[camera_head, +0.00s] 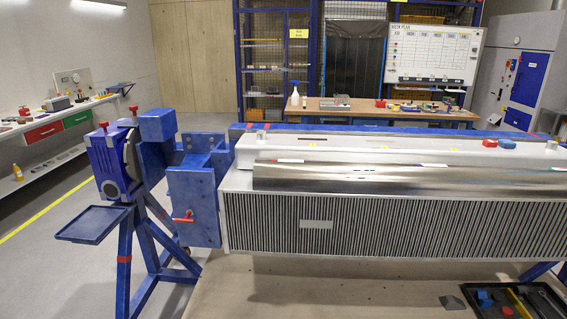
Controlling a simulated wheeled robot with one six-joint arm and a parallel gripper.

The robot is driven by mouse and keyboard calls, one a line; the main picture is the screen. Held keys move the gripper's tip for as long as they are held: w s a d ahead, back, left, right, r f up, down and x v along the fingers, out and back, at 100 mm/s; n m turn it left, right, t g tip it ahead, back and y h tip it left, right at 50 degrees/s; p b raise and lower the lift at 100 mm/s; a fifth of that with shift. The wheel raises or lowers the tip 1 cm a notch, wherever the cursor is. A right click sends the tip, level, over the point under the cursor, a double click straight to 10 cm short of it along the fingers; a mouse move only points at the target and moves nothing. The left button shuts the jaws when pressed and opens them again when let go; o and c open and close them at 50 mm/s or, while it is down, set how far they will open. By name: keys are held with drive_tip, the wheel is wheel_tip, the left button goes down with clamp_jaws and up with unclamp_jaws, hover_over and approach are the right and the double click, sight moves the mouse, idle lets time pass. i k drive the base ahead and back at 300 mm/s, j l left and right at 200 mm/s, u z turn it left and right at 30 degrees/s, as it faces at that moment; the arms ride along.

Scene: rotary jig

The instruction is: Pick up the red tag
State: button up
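I cannot tell for sure which thing is the red tag. A small red piece (490,143) lies on the white top of the long machine (380,149), beside a small blue piece (508,145). Another small red item (380,103) sits on the wooden bench at the back. A red part (507,311) shows in a dark tray (540,296) at the lower right, cut off by the picture edge. A red handle (183,217) is on the blue end plate. My gripper is not in view.
A blue stand (124,262) with a flat blue tray (93,224) is at the left. The ribbed machine front (375,228) fills the middle. A left wall bench (60,117) holds small parts. Floor between the bench and stand is open, crossed by a yellow line.

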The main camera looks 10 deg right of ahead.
sight(487, 143)
drive_tip(key=z, duration=1.8)
